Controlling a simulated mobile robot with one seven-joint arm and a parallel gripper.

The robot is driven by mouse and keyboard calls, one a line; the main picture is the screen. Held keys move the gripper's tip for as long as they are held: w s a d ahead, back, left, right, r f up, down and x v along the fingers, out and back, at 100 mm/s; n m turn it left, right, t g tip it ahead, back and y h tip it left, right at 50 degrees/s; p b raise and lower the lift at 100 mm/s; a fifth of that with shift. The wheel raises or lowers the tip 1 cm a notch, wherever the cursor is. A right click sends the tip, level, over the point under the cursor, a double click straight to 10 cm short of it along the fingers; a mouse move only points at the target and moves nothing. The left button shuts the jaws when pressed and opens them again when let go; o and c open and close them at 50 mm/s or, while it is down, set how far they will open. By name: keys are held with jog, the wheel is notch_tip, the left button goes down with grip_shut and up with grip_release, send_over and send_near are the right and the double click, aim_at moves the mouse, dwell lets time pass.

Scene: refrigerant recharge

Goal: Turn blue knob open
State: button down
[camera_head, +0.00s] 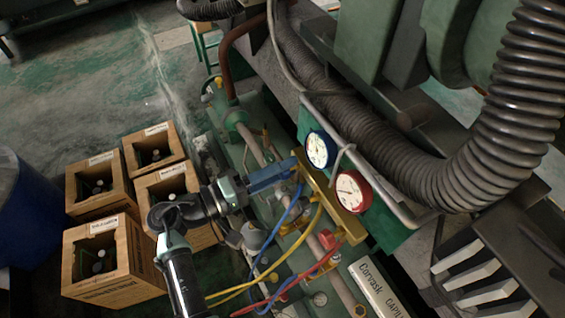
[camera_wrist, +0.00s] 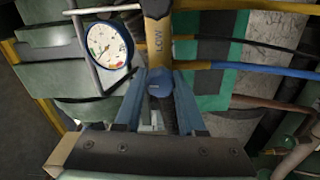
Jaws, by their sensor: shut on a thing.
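The blue knob (camera_wrist: 160,84) sits at the lower end of the brass manifold's "LOW" side in the wrist view. My gripper (camera_wrist: 160,76) is shut on it, with one blue finger on each side. In the head view my gripper (camera_head: 288,169) reaches the left side of the brass manifold (camera_head: 345,222), and its fingers hide the knob. The blue-rimmed gauge (camera_head: 319,150) is just beyond the fingertips; it also shows in the wrist view (camera_wrist: 107,44). The knob's turn angle cannot be told.
A red-rimmed gauge (camera_head: 352,191) sits on the manifold. Blue, yellow and red hoses hang below it, close to my gripper. A thick ribbed hose (camera_head: 400,165) curves behind. Several wooden crates (camera_head: 101,257) stand on the floor at left, near my arm.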

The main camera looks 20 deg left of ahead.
jog(key=shift+n+p, duration=0.9)
jog(key=shift+n, duration=1)
jog(key=c, duration=0.5)
grip_release()
jog(key=b+v, duration=0.3)
jog(key=v, duration=1)
